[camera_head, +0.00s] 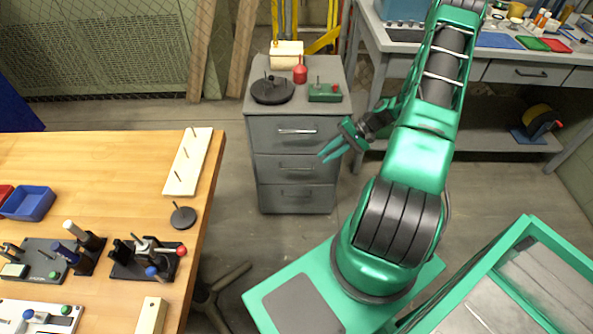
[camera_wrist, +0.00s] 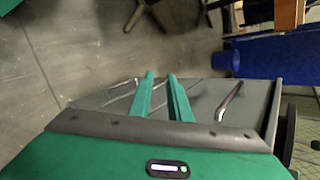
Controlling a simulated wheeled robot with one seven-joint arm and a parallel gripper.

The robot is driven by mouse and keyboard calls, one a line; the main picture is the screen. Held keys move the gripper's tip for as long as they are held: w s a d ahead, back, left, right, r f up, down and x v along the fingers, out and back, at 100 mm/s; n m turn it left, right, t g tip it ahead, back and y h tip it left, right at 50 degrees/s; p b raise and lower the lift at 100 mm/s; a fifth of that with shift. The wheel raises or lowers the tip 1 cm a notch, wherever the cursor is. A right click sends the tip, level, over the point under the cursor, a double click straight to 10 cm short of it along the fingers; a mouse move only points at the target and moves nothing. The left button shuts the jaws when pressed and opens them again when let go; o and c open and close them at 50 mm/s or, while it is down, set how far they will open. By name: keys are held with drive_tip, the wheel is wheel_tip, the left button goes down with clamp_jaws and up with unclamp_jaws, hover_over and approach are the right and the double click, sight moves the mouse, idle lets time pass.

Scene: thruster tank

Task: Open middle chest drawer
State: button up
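The grey three-drawer chest (camera_head: 262,150) stands on the floor beyond the wooden table. Its middle drawer (camera_head: 270,170) looks closed, flush with the drawers above and below, and has a bar handle (camera_head: 297,168). My gripper (camera_head: 323,156) is at the chest's right front, its green fingers pointing left toward the drawer fronts. In the wrist view, the two fingers (camera_wrist: 161,76) are apart with nothing between them, over the chest's grey front (camera_wrist: 200,98). One handle (camera_wrist: 230,101) lies right of the fingers. I cannot tell whether a finger touches the front.
A black disc (camera_head: 272,91), a red bottle (camera_head: 300,70) and a green box (camera_head: 324,93) stand on the chest top. The wooden table (camera_head: 110,175) is to the left, a grey workbench (camera_head: 480,65) at the back right. Floor in front of the chest is mostly clear.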

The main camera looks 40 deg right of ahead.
sight(302, 169)
drive_tip(key=shift+w+f+m+t, duration=1.35)
drive_tip(key=shift+f+m+t, duration=2.5)
drive_tip(key=shift+f, duration=2.6)
drive_tip(key=shift+n+t+y, duration=0.4)
drive_tip(key=shift+n+t, duration=0.15)
drive_tip(key=x, duration=1)
drive_tip(key=shift+c, duration=0.7)
clamp_jaws()
